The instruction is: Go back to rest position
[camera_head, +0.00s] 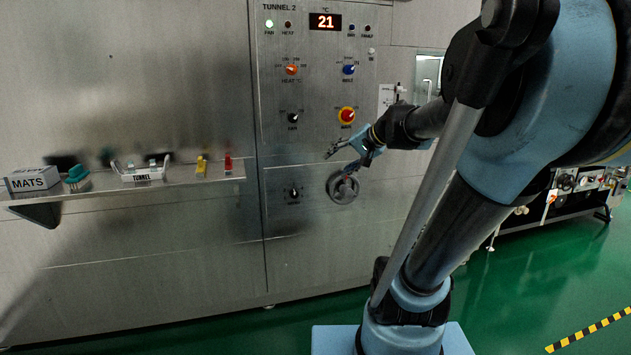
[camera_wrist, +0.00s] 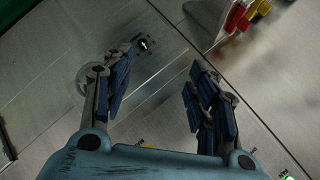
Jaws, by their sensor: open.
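My gripper (camera_head: 346,150) is at the end of my arm, in front of the steel control panel (camera_head: 318,222) in the head view. It is open and empty. In the wrist view the two fingers of my gripper (camera_wrist: 165,85) stand wide apart with bare panel between them. A round recessed disc (camera_head: 342,187) lies just below the gripper in the head view. A small black knob (camera_head: 294,192) is to the left of that disc; it also shows between the fingertips in the wrist view (camera_wrist: 143,44). No touch between gripper and panel is visible.
A steel shelf (camera_head: 110,190) juts out at left, holding a MATS box (camera_head: 33,181) and small items. Green floor (camera_head: 520,285) is open at right.

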